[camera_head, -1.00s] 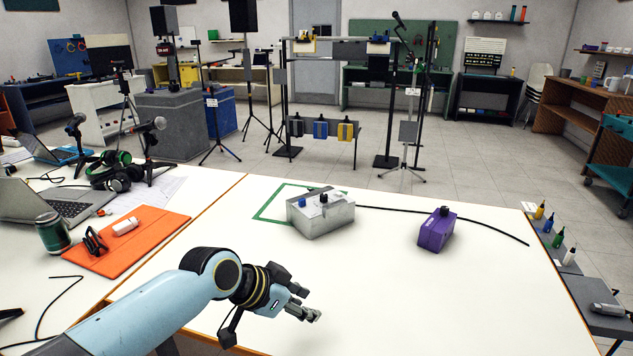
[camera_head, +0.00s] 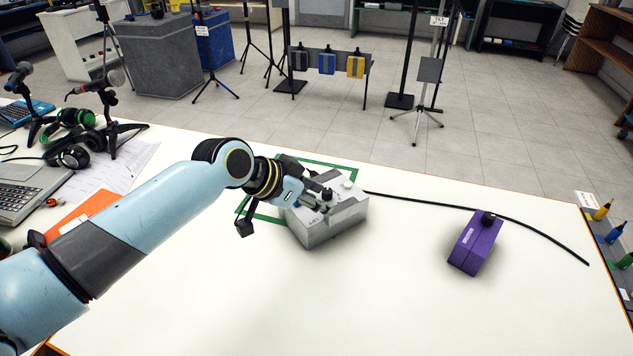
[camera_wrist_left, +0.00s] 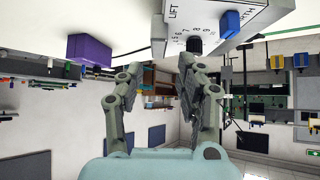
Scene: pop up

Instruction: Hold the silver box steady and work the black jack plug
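The silver box (camera_head: 335,225) stands on the white table, partly behind my left gripper. It also shows in the left wrist view (camera_wrist_left: 222,18), with a black knob (camera_wrist_left: 194,44), a numbered dial and a blue switch (camera_wrist_left: 229,23). A black cable (camera_head: 430,200) runs right from behind the box. I cannot clearly make out the jack plug at its box end. My left gripper (camera_head: 318,198) is at the box's top left, close to the knob; contact cannot be told. Its fingers (camera_wrist_left: 160,70) are apart with nothing between them. My right gripper is not in view.
A purple box (camera_head: 474,242) with a black knob stands to the right, near the cable. A green outline (camera_head: 335,163) lies around the silver box's back and left. Headphones, microphones and a laptop (camera_head: 25,190) are at the left. The table front is clear.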

